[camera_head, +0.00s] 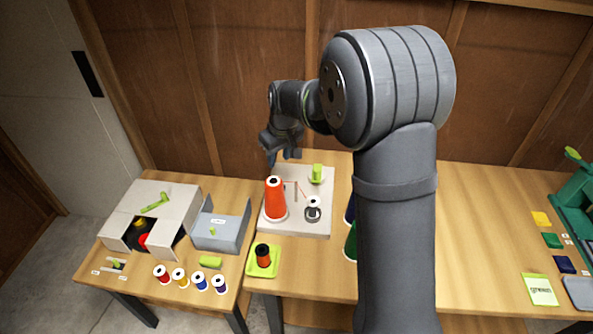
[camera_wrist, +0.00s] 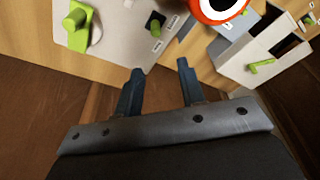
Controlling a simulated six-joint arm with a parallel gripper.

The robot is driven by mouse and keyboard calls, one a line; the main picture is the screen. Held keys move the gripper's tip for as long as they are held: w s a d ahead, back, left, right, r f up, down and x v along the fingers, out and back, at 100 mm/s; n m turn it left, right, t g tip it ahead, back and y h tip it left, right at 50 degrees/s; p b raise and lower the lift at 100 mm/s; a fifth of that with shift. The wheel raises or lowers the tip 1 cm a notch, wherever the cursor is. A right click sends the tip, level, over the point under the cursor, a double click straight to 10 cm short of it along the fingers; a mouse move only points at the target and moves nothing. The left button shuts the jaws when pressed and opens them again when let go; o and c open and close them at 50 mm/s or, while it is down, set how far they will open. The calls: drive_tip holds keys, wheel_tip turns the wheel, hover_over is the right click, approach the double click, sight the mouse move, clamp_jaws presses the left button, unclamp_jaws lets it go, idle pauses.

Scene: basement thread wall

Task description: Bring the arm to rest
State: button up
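My gripper (camera_head: 281,157) hangs over the back edge of the table, behind the light grey board (camera_head: 300,228). In the wrist view its two fingers (camera_wrist: 160,68) stand apart with nothing between them, so it is open and empty. A large orange thread cone (camera_head: 275,198) stands upright on the board, in front of my gripper and apart from it. It also shows at the top of the wrist view (camera_wrist: 218,8). My upper arm hides part of the table right of the board.
A green peg holder (camera_head: 316,174) and a grey-and-white spool (camera_head: 313,208) are on the board. Left are a grey tray (camera_head: 222,232), a white box (camera_head: 165,205) and several small spools. Wooden wall panels rise behind.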

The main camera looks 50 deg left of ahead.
wheel_tip(320, 180, down, 10)
idle(0.6)
